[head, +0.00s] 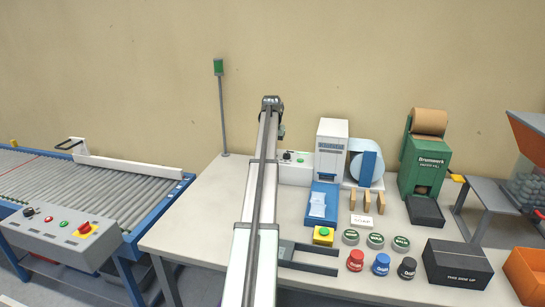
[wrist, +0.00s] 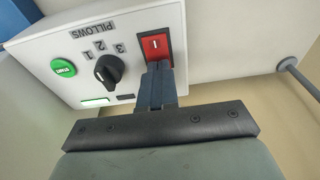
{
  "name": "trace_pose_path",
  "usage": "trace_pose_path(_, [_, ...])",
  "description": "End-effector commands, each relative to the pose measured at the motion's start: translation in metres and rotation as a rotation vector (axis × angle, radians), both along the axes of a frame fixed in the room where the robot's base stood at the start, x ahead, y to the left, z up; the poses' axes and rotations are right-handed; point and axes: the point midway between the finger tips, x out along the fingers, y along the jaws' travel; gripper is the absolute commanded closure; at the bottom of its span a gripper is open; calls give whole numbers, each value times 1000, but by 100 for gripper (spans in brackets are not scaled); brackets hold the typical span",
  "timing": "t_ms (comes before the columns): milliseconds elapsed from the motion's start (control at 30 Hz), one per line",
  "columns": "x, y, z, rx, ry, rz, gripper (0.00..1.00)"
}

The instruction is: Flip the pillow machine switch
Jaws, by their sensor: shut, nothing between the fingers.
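The pillow machine's white control box (head: 295,172) stands on the bench just right of my arm. In the wrist view its panel (wrist: 85,75) appears upside down, with "PILLOWS" lettering, a black knob (wrist: 109,70) set among numbers, and a green start button (wrist: 64,68). The red rocker switch (wrist: 154,46) sits in a black frame and shows a white line mark. My gripper (wrist: 158,68) is shut and empty, its fingertips at the switch's near edge, covering that end. I cannot tell whether they touch it. In the head view my gripper (head: 281,132) hangs above the box's left end.
The white and blue pillow machine (head: 331,140) and its film roll (head: 366,168) stand right of the box. A green Brunswerk dispenser (head: 424,160) is farther right. A thin post with a green lamp (head: 219,68) stands left. The bench's left part (head: 205,205) is clear.

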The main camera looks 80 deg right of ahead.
Motion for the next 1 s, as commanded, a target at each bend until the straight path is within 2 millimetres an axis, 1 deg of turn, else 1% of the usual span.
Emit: trace_pose_path(1000, [0, -1, 64, -1, 0, 0, 100])
